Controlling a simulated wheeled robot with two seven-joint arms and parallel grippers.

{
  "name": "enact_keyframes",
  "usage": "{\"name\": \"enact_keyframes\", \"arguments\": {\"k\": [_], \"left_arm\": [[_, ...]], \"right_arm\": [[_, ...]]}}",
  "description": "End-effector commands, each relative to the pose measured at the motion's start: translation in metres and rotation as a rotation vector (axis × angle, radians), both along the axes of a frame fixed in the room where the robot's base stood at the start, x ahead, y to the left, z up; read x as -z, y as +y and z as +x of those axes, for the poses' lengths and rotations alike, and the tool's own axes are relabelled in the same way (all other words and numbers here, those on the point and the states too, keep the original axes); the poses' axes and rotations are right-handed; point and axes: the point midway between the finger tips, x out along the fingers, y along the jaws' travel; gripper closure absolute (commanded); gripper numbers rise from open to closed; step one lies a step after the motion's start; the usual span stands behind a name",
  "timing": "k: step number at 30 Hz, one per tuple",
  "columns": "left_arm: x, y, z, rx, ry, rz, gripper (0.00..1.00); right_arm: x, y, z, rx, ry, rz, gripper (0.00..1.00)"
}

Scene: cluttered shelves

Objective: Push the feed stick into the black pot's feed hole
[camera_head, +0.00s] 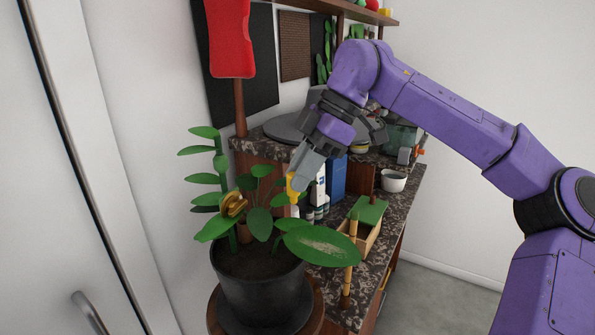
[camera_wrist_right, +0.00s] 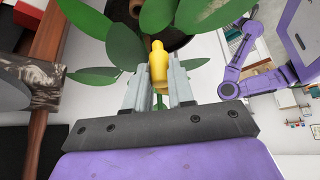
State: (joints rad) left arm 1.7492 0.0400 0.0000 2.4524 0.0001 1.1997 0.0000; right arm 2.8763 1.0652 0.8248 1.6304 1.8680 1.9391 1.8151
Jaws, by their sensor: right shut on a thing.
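The black pot (camera_head: 262,295) stands at the lower left in the head view, holding dark soil and a leafy green plant (camera_head: 258,222). Its soil (camera_wrist_right: 170,42) shows at the top of the right wrist view, partly behind leaves. My right gripper (camera_head: 296,182) is shut on the yellow feed stick (camera_head: 293,190). The feed stick (camera_wrist_right: 158,66) sits between the two fingers in the right wrist view. I cannot make out the feed hole. My left gripper is not in view.
A stone-topped counter (camera_head: 405,205) stands behind and right of the pot, with a white bowl (camera_head: 393,181), a blue box (camera_head: 337,178) and a green-topped wooden box (camera_head: 368,211). A brass-coloured object (camera_head: 232,205) is among the leaves. A red item (camera_head: 231,40) hangs above.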

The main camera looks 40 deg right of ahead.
Motion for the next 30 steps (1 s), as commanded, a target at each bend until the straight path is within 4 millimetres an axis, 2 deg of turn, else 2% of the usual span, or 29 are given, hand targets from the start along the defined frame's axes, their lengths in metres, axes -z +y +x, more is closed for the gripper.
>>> {"name": "enact_keyframes", "arguments": {"k": [6,19,21,30], "left_arm": [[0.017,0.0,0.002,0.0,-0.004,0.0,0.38],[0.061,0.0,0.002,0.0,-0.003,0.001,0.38],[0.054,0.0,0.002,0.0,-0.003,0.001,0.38],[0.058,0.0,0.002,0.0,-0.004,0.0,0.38]], "right_arm": [[0.016,-0.004,0.008,0.007,0.01,0.009,1.0],[0.059,-0.004,0.009,0.007,0.009,0.01,1.0],[0.052,-0.004,0.009,0.007,0.009,0.01,1.0],[0.053,-0.003,0.007,0.007,0.007,0.01,1.0]]}}
